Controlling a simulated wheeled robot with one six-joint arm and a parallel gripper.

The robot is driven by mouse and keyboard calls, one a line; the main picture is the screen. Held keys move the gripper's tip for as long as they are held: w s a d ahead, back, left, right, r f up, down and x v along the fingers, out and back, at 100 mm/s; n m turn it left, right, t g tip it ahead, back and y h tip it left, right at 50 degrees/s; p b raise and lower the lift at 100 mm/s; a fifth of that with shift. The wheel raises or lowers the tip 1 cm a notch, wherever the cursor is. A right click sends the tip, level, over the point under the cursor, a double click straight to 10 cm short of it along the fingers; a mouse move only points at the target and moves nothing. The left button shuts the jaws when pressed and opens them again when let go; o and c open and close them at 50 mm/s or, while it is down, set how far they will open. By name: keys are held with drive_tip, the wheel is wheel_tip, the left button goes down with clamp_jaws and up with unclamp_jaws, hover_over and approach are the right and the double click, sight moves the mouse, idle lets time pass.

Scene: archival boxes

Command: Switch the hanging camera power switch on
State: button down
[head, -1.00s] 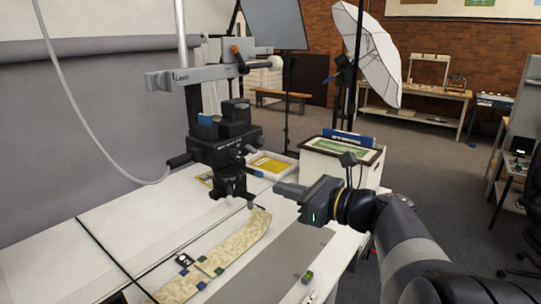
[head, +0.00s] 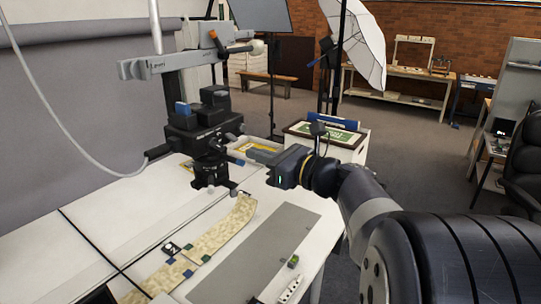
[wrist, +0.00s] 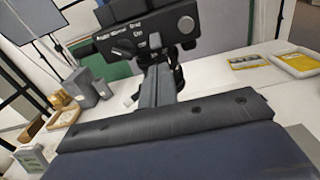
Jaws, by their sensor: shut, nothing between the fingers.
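The hanging camera (head: 200,130) is a black body with knobs, hung over the table from a grey arm marked with lettering. My gripper (head: 252,154) is shut and empty, just right of the camera body. In the wrist view its narrow fingers (wrist: 157,82) point at the panel's underside; contact cannot be told.
A patterned strip (head: 210,238) and a grey mat (head: 265,250) lie on the white table below. A white box (head: 345,150) stands behind my gripper. A white umbrella (head: 355,40) stands farther back. The grey support arm (head: 185,60) overhangs the camera.

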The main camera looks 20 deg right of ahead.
sight(237, 140)
drive_tip(key=x, duration=0.5)
drive_tip(key=shift+p, duration=0.4)
drive_tip(key=shift+s+d+r, duration=0.15)
drive_tip(key=shift+s+r, duration=0.1)
drive_tip(key=shift+r, duration=0.25)
idle(0.4)
drive_tip(key=shift+s+d+r+p, duration=0.1)
drive_tip(key=shift+r+p, duration=0.35)
drive_tip(key=shift+r, duration=0.05)
drive_tip(key=shift+f, duration=0.1)
